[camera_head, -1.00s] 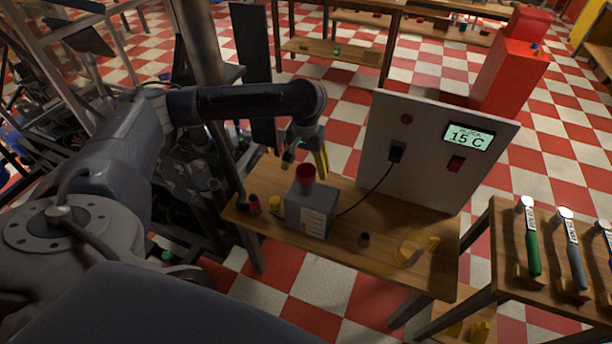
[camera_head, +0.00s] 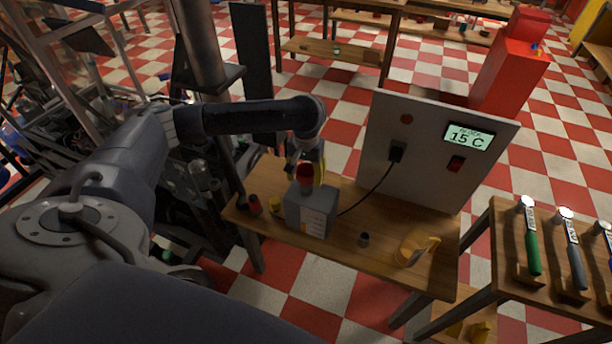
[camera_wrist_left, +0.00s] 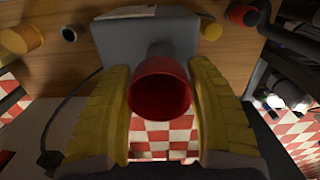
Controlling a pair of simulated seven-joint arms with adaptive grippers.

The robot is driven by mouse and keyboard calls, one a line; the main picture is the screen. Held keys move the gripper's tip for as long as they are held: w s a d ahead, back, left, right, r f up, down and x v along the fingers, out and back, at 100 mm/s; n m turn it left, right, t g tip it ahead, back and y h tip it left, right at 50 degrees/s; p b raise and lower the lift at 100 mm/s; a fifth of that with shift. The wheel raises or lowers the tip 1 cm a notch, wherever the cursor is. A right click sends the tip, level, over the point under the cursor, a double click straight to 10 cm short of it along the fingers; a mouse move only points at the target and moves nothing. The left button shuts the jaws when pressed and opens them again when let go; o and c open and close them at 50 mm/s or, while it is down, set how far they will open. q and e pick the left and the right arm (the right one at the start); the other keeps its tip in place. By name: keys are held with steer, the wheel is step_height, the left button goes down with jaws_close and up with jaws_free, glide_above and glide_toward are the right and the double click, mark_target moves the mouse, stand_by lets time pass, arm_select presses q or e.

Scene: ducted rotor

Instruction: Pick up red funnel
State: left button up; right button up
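The red funnel (camera_head: 305,174) stands upright in the top of a grey box-shaped container (camera_head: 311,213) on the wooden table. In the left wrist view the funnel (camera_wrist_left: 160,90) shows its round mouth toward the camera, with its stem toward the grey container (camera_wrist_left: 145,38). Contact cannot be made out. My right gripper is not in view.
A white panel (camera_head: 425,150) with a 15 C display stands at the table's back right, with a black cable running to the container. Small red and yellow parts (camera_head: 275,203) lie left, a dark cylinder (camera_head: 364,240) and yellow piece (camera_head: 412,250) right. A second table holds tools (camera_head: 532,245).

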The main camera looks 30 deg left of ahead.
arm_select(q)
steer(key=c, duration=0.7)
steer(key=shift+r, duration=0.1)
